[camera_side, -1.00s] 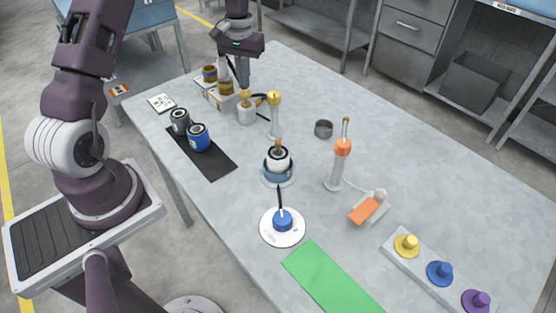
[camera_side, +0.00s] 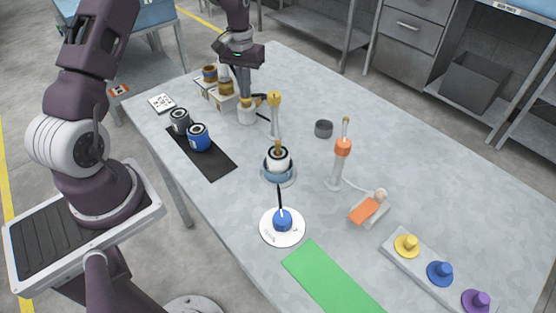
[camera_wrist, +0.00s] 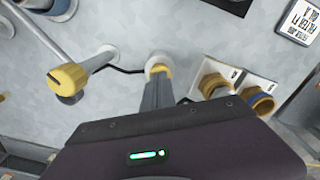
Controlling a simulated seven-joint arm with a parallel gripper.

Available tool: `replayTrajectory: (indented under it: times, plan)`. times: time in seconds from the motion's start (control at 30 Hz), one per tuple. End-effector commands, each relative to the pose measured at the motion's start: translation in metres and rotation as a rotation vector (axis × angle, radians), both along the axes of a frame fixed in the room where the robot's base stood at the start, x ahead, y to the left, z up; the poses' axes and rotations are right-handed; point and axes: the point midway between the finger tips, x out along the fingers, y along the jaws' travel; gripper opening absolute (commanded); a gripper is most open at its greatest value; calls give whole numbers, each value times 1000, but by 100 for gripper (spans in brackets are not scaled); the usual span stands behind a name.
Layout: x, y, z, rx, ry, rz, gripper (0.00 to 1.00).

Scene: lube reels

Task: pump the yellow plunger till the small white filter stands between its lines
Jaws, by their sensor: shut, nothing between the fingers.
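The yellow plunger (camera_wrist: 163,69) tops a small white pump body (camera_side: 246,117) near the back of the table. My gripper (camera_side: 245,96) points down with its fingers together and empty, its tips at the plunger and covering most of it. In the wrist view the fingertips (camera_wrist: 157,84) overlap the plunger; whether they press on it I cannot tell for certain. A dark hose runs from the pump towards a clear upright tube with a yellow cap (camera_side: 274,98); the cap also shows in the wrist view (camera_wrist: 68,80). The small white filter and its lines are too small to make out.
White blocks with brown-topped cups (camera_side: 222,101) stand close behind the pump on the left. A black mat (camera_side: 215,166) holds a grey and a blue can.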

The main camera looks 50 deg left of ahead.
Motion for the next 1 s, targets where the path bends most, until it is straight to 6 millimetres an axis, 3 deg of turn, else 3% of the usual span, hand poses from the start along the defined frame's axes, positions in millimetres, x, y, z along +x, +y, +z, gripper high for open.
replayTrajectory:
  times: [0.4,1.0]
  plan:
    - [0,0,-6,0,0,0,0]
    - [0,0,56,1,-1,-1,0]
